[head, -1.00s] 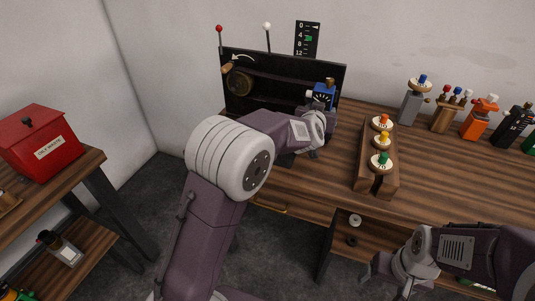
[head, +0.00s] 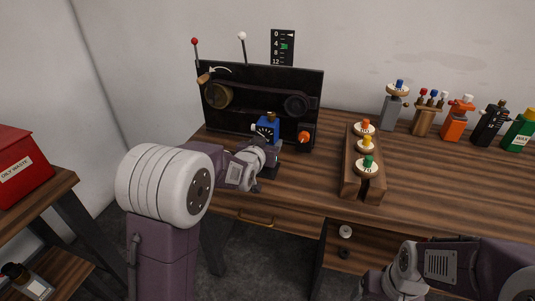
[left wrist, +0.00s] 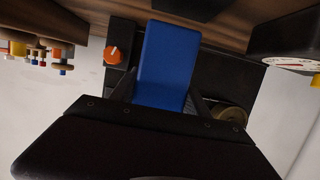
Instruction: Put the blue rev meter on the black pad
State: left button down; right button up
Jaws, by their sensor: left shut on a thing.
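The blue rev meter (head: 267,127) is a blue block with a dark dial face, upright in front of the black belt stand. My left gripper (head: 268,150) is shut on it; the meter's blue back (left wrist: 168,62) fills the middle of the left wrist view between the fingers. A black patch on the wood at the top of the left wrist view looks like the black pad (left wrist: 185,4); only part shows. In the head view my left arm and gripper largely hide that area. My right gripper (head: 372,288) is at the bottom edge, partly cut off, away from the meter.
The belt stand (head: 262,88) has pulleys and an orange knob (head: 304,137) close to the meter. A wooden rack (head: 362,190) with coloured knobs is right of it. Bottles and tools line the back right. A white-dialled gauge (left wrist: 292,66) shows in the wrist view.

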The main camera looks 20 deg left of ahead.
pick_arm(q)
notch_tip(320, 180, down, 3)
jog(key=shift+f, duration=0.1)
jog(key=shift+w+f, duration=0.1)
jog(key=shift+b, duration=0.35)
jog(key=shift+f, duration=0.2)
jog(key=c, duration=0.5)
grip_release()
